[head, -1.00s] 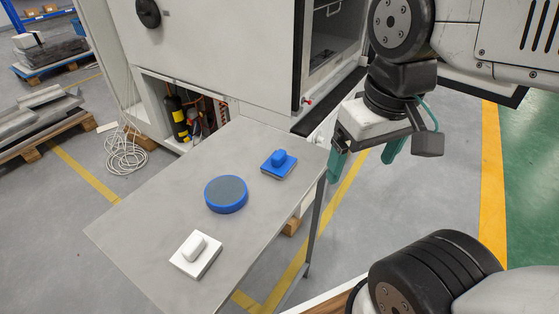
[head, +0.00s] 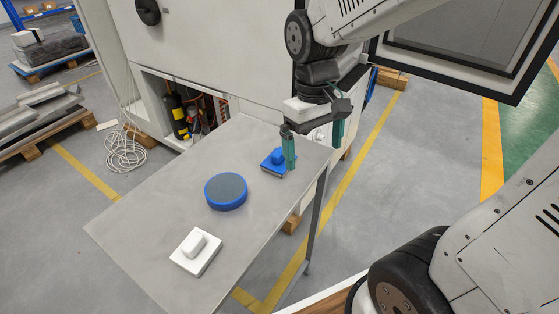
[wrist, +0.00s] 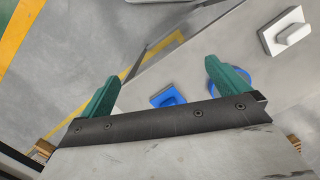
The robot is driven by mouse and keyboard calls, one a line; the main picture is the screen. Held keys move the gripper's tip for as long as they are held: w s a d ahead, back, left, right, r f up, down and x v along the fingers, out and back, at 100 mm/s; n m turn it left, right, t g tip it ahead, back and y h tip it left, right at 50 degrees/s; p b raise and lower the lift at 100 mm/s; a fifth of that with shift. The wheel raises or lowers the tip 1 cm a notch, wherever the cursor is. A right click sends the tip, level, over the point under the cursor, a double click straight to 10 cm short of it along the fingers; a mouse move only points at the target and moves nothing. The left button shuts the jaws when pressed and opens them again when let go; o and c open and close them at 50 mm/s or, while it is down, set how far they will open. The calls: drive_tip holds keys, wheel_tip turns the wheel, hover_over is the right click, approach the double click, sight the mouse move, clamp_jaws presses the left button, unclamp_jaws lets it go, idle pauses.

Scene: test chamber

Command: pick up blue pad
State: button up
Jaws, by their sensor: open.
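The blue pad (head: 274,162) is a flat square with a raised blue knob, lying near the table's right edge in the head view. It also shows in the wrist view (wrist: 167,97), between the two fingers and partly hidden by the gripper body. My gripper (head: 313,148) has two green fingers, spread apart and empty. It hangs above the table's right edge, with one finger just right of the pad in the picture and covering part of its edge. The wrist view shows both fingers wide apart (wrist: 164,85).
A round blue disc with a grey top (head: 226,191) lies mid-table, left of the pad. A white pad with a knob (head: 196,250) lies near the front. The grey table (head: 150,210) is otherwise clear. A large white cabinet (head: 215,60) stands behind it.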

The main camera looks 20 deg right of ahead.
sight(281, 157)
drive_tip(key=w+f+n, duration=0.1)
drive_tip(key=w+f, duration=0.1)
drive_tip(key=w, duration=0.1)
drive_tip(key=w+a+f+n, duration=0.1)
drive_tip(key=w+f, duration=0.1)
drive_tip(key=w, duration=0.2)
drive_tip(key=w+f+n, duration=0.1)
drive_tip(key=w+f, duration=0.2)
drive_tip(key=w, duration=0.1)
drive_tip(key=shift+a, duration=0.25)
drive_tip(key=w, duration=0.1)
drive_tip(key=w+n+t, duration=0.1)
drive_tip(key=w, duration=0.1)
drive_tip(key=shift+w+a+r+n+t, duration=0.1)
drive_tip(key=shift+w+r+n+t, duration=0.05)
drive_tip(key=shift+r+n+t, duration=0.2)
drive_tip(key=f, duration=0.8)
drive_tip(key=shift+s+d, duration=0.2)
drive_tip(key=shift+d, duration=0.05)
drive_tip(key=c, duration=1.1)
drive_tip(key=shift+r, duration=0.15)
